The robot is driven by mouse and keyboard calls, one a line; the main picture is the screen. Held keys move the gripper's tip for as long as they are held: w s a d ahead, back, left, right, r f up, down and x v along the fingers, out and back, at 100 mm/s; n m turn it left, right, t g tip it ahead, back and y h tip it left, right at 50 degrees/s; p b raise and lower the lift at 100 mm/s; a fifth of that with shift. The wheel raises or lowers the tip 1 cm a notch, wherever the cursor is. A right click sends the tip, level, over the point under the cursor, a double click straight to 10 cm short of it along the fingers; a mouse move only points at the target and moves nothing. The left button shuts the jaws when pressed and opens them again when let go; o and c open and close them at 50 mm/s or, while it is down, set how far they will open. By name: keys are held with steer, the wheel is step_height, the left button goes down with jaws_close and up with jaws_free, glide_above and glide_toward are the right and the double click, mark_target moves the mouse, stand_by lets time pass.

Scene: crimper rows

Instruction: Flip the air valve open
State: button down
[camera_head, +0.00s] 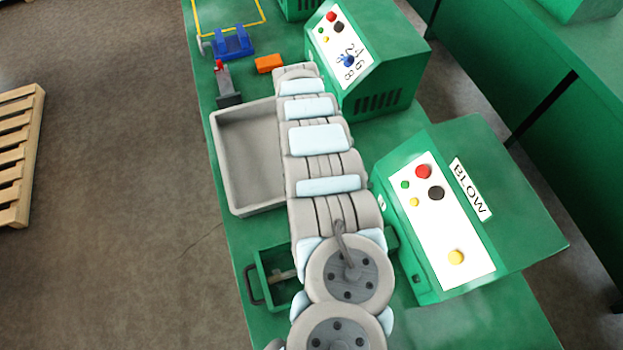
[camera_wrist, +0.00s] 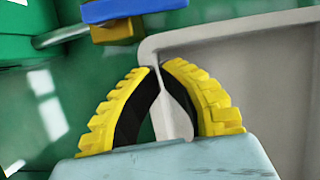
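The air valve shows at the top of the wrist view as a blue lever (camera_wrist: 130,9) over a brass-coloured body (camera_wrist: 117,30), on a grey pipe (camera_wrist: 65,35). The lever lies roughly level across the picture, and its upper part is cut off. My gripper (camera_wrist: 160,66) has yellow ribbed fingers with black pads. Its tips are drawn nearly together with a narrow slit between them, and nothing is held. The tips appear below the valve in the picture, apart from it. In the head view my arm hides the gripper, and I cannot make out the valve.
A grey tray (camera_head: 222,165) lies beside my arm; its rim shows behind the fingers (camera_wrist: 200,35). Green machines stand to the right, one labelled BLOW (camera_head: 520,190). An orange block (camera_head: 269,63), a red-topped grey device (camera_head: 224,85) and a blue item (camera_head: 233,42) are at the back.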

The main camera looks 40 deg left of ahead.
steer(key=v, duration=1)
steer(key=shift+d, duration=0.2)
steer(key=shift+w, duration=0.1)
